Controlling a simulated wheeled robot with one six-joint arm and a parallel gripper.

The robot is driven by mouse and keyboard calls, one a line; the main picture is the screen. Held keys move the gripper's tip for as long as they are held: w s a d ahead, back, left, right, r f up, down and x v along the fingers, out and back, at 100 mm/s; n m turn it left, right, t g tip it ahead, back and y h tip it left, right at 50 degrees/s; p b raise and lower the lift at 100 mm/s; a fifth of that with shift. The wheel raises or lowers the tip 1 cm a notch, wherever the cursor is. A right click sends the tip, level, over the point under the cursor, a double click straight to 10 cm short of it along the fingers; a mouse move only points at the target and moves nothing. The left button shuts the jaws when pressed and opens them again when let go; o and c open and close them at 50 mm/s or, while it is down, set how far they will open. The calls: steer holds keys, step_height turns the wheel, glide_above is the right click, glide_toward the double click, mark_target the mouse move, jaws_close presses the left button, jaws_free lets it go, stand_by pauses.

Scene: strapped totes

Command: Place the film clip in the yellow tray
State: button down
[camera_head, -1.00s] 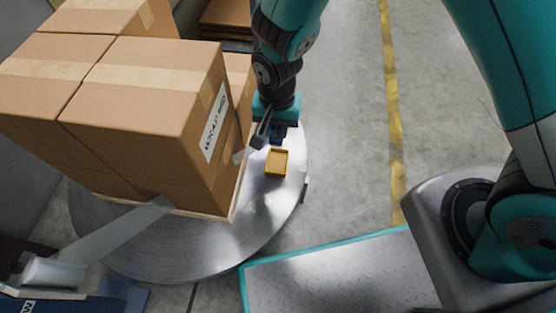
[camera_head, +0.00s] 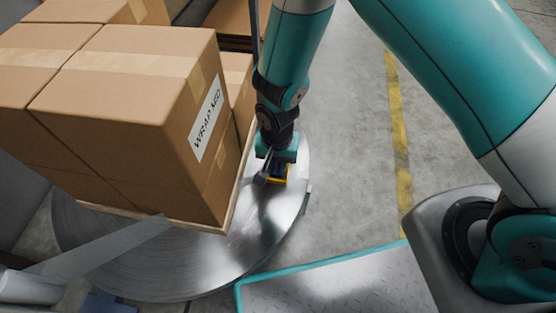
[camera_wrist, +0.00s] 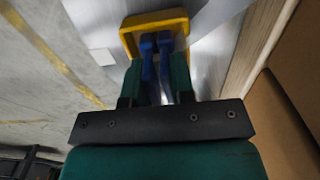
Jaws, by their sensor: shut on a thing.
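The yellow tray (camera_head: 280,181) lies on the round metal turntable, just right of the boxes. It also shows in the wrist view (camera_wrist: 153,21), beyond my fingertips. My gripper (camera_head: 274,173) points down right at the tray and covers much of it in the head view. In the wrist view my gripper (camera_wrist: 157,62) is shut on the blue film clip (camera_wrist: 147,62), whose far end overlaps the inside of the tray. I cannot tell whether the clip touches the tray floor.
Strapped cardboard boxes (camera_head: 130,95) on a wooden pallet stand close left of my gripper. The metal turntable (camera_head: 215,262) extends below and around them. A strip of film (camera_head: 110,245) runs to the lower left. Concrete floor with a yellow line (camera_head: 397,125) is clear at right.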

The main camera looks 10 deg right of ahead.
steer(key=c, duration=1.4)
jaws_free()
steer(key=shift+f, duration=0.15)
steer(key=o, duration=0.4)
steer(key=s+d+r+n+y+p, duration=0.1)
steer(key=s+r+n+p, duration=0.15)
steer(key=r, duration=1.25)
steer(key=s+d+r+n+y+p, duration=0.15)
steer(key=r+p, duration=0.25)
steer(key=r, duration=1.1)
steer(key=s+d+r+n, duration=0.1)
steer(key=s+r+n, duration=0.1)
steer(key=s+r, duration=0.1)
steer(key=s+d+r+n+y, duration=0.1)
steer(key=s+d+r+n, duration=0.1)
steer(key=s+r+n, duration=0.1)
steer(key=s+d+r+n, duration=0.1)
steer(key=s+r+n, duration=0.1)
steer(key=s+r, duration=0.2)
steer(key=shift+s+d+r+y, duration=0.15)
steer(key=shift+s+r+y, duration=0.2)
steer(key=shift+s, duration=0.15)
